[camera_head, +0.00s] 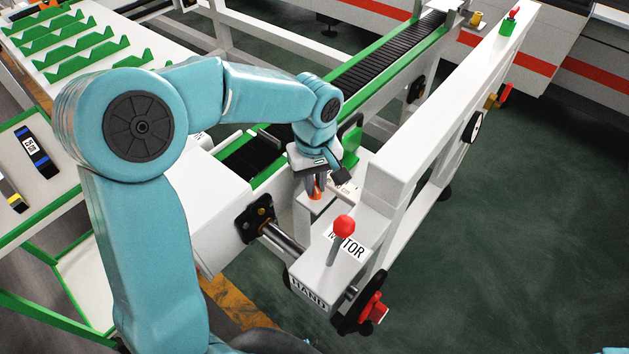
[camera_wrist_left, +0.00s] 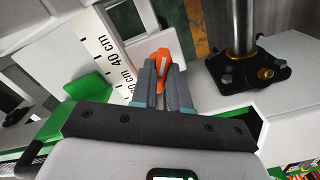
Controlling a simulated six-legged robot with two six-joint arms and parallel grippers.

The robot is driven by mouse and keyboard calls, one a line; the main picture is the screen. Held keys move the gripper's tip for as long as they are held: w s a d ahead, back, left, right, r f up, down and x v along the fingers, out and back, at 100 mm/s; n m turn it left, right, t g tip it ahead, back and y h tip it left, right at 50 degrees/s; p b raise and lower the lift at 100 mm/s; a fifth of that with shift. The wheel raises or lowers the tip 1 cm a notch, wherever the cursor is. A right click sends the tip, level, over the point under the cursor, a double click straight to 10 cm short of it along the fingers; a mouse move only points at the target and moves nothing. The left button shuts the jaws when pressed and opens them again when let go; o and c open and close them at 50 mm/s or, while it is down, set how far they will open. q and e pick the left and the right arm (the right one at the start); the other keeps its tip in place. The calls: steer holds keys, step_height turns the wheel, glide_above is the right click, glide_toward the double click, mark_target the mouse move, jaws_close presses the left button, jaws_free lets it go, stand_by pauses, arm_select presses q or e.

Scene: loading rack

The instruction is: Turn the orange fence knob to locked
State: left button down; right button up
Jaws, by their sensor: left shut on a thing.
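The orange fence knob (camera_wrist_left: 162,63) shows between the fingertips of my left gripper in the left wrist view. In the head view a bit of the orange knob (camera_head: 317,188) shows under the gripper, above a white block. My left gripper (camera_head: 314,190) comes down on it from above and is shut on it. In the left wrist view its two grey fingers (camera_wrist_left: 164,85) stand on either side of the knob. The fingers hide part of the knob, and I cannot read its locked position. My right gripper is not in view.
A scale marked 40 cm (camera_wrist_left: 112,50) is beside the knob. A red-topped lever (camera_head: 344,226) stands on the box lettered MOTOR and HAND, near a red-handled wheel (camera_head: 371,308). A black roller conveyor (camera_head: 394,55) runs behind, and a white beam (camera_head: 440,105) rises at right.

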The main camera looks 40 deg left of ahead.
arm_select(q)
steer(key=m, duration=0.5)
steer(key=shift+m, duration=0.3)
steer(key=m, duration=0.5)
steer(key=shift+m, duration=0.6)
steer(key=c, duration=1.1)
jaws_free()
step_height(320, 180, up, 16)
steer(key=shift+r+p, duration=0.2)
steer(key=shift+p, duration=0.4)
